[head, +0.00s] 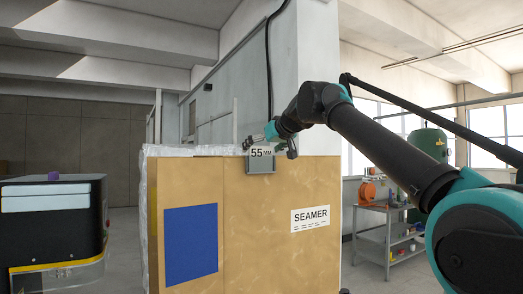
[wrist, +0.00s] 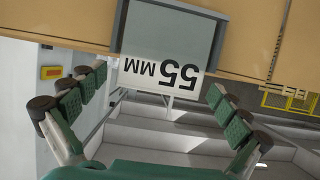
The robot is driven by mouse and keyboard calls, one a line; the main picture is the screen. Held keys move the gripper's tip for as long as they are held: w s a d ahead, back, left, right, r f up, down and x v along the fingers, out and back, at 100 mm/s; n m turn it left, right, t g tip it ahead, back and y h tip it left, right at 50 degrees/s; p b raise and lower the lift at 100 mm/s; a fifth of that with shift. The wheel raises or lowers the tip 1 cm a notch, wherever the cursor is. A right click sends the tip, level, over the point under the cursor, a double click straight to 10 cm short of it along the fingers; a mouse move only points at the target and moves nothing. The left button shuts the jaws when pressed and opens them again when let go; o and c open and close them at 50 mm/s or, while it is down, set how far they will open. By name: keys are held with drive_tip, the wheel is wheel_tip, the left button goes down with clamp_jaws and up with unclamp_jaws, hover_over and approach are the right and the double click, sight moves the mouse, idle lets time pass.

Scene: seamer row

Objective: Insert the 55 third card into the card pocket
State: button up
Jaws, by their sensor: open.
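The white card (wrist: 160,75) printed "55 MM" shows upside down in the wrist view, its lettered strip standing out of the grey card pocket (wrist: 172,35). The card's lower part is hidden in or behind the pocket. In the head view the card (head: 261,152) reads upright, with the grey pocket (head: 260,166) below it at the top edge of the tan cabinet. My gripper (wrist: 156,82) is open, its green-padded fingers spread to either side of the card with gaps between. In the head view my gripper (head: 281,143) is just above and right of the card.
The tan cabinet (head: 320,255) bears a blue panel (head: 190,243) and a "SEAMER" label (head: 310,218). A dark machine (head: 45,225) with a purple piece on top stands at left. A metal shelf (head: 388,235) and a green tank (head: 428,145) stand at right.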

drive_tip(key=v, duration=1.2)
drive_tip(key=shift+f, duration=0.1)
drive_tip(key=w+d+f+m+g+h, duration=0.1)
drive_tip(key=d+f, duration=0.2)
drive_tip(key=f, duration=1)
drive_tip(key=d+f+m+g+h, duration=0.1)
drive_tip(key=d+f+g, duration=0.15)
drive_tip(key=f, duration=1.05)
drive_tip(key=w+d+f+m+h, duration=0.1)
drive_tip(key=d+f, duration=0.2)
drive_tip(key=f, duration=1)
drive_tip(key=s+d+f+m+g+h, duration=0.1)
drive_tip(key=s+d+f, duration=0.2)
drive_tip(key=s+f, duration=0.4)
drive_tip(key=s+d+f+m+g+h, duration=0.1)
drive_tip(key=s+d+f, duration=0.3)
drive_tip(key=f, duration=1)
drive_tip(key=s+d+f+m+g+h, duration=0.1)
drive_tip(key=s+d+f, duration=0.3)
drive_tip(key=s+f, duration=0.6)
drive_tip(key=shift+s+d+f+m+g+h, duration=0.2)
drive_tip(key=shift+s+m+g+h, duration=0.15)
drive_tip(key=shift+s+h, duration=0.3)
drive_tip(key=shift+w+r, duration=0.1)
